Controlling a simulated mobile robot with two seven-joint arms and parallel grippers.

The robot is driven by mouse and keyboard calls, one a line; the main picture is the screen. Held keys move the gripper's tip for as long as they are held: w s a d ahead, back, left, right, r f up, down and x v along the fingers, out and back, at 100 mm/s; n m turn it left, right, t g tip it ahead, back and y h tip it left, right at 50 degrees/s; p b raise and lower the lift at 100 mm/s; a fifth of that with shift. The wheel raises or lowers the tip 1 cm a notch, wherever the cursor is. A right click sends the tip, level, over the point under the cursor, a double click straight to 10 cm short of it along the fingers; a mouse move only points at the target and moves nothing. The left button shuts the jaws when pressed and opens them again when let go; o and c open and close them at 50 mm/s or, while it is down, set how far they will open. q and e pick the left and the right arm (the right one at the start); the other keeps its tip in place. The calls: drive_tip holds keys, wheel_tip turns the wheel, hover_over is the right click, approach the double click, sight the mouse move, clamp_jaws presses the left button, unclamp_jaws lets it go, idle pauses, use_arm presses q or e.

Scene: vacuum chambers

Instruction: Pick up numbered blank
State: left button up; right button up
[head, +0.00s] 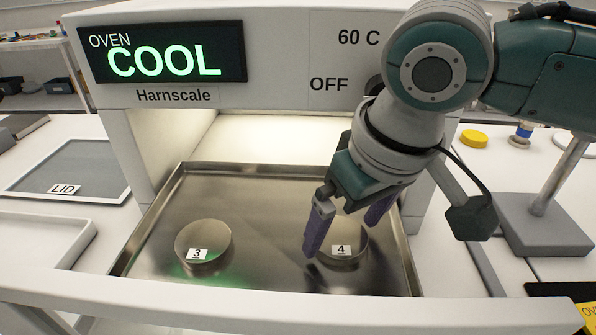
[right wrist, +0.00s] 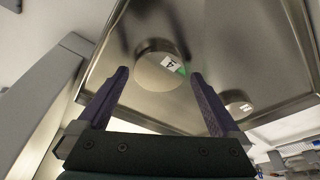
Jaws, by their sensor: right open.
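Two round metal blanks stand on a shiny metal tray (head: 270,275) in the opening of the oven (head: 280,60). The blank labelled 3 (head: 203,240) is on the left of the tray. The blank labelled 4 (head: 345,253) is on the right, partly hidden by my gripper. My right gripper (head: 345,230) is open above the tray, close to blank 4. In the right wrist view, blank 4 (right wrist: 158,72) shows between and beyond the two purple fingers (right wrist: 160,80), and no contact shows. Blank 3 (right wrist: 237,104) lies to the right there. My left gripper is not in view.
The oven display (head: 163,52) reads COOL and its panel reads 60 C and OFF. A tray marked LID (head: 75,165) lies on the left table. A grey stand (head: 545,225) is at the right. A white bar runs across the front.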

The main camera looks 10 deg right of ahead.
drive_tip(key=shift+w+f, duration=0.15)
drive_tip(key=shift+f, duration=0.4)
drive_tip(key=shift+c, duration=0.2)
drive_tip(key=shift+r, duration=0.1)
clamp_jaws()
